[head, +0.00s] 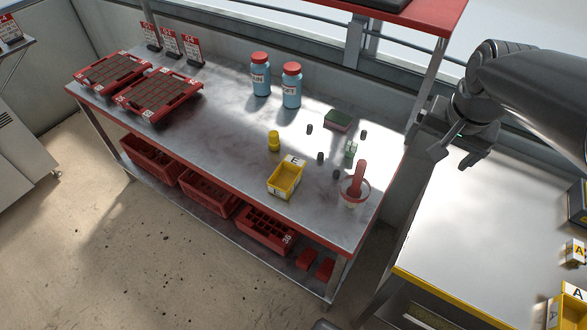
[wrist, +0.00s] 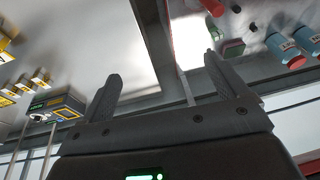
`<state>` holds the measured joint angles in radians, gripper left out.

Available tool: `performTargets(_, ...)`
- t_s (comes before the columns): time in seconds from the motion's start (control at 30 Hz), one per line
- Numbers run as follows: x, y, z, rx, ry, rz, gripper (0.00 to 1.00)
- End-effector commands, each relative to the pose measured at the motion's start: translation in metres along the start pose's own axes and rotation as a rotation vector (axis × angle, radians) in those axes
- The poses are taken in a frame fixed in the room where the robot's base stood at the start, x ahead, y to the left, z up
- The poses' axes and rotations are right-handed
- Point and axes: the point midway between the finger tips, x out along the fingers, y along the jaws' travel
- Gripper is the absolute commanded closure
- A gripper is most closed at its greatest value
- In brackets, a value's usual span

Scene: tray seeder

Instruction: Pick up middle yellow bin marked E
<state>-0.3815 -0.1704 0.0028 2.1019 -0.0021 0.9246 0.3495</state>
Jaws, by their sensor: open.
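A yellow bin marked E (head: 285,181) sits upright on the metal top of the red-edged table, near its front edge. It looks empty. It is the only bin I see with an E label. My gripper (head: 456,157) is open and empty, above the far end of the neighbouring yellow-edged table, well right of the E bin. Its two fingers also show spread apart in the wrist view (wrist: 161,70). I cannot make out the E bin in the wrist view.
Beside the E bin stand a small yellow container (head: 273,141), a mortar with red pestle (head: 355,190) and small dark pieces. Blue bottles (head: 291,88) and red trays (head: 158,93) stand farther back. Yellow bins marked A (head: 568,308) are at far right.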

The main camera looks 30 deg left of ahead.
Motion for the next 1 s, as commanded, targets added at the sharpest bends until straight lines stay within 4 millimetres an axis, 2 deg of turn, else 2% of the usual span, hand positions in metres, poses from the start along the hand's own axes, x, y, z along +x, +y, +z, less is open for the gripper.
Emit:
performTargets(0.03, 0.012, -0.019, -0.007, -0.01, -0.023, -0.002, 0.09)
performTargets(0.13, 0.033, -0.054, -0.018, -0.013, -0.059, -0.003, 0.09)
performTargets(0.33, 0.082, -0.13, -0.027, -0.023, -0.128, 0.006, 0.09)
performTargets(0.53, 0.138, -0.209, -0.014, -0.035, -0.193, 0.029, 0.09)
performTargets(0.7, 0.188, -0.27, 0.012, -0.044, -0.238, 0.058, 0.09)
performTargets(0.83, 0.216, -0.303, 0.032, -0.047, -0.259, 0.076, 0.09)
performTargets(1.0, 0.235, -0.322, 0.046, -0.048, -0.271, 0.089, 0.09)
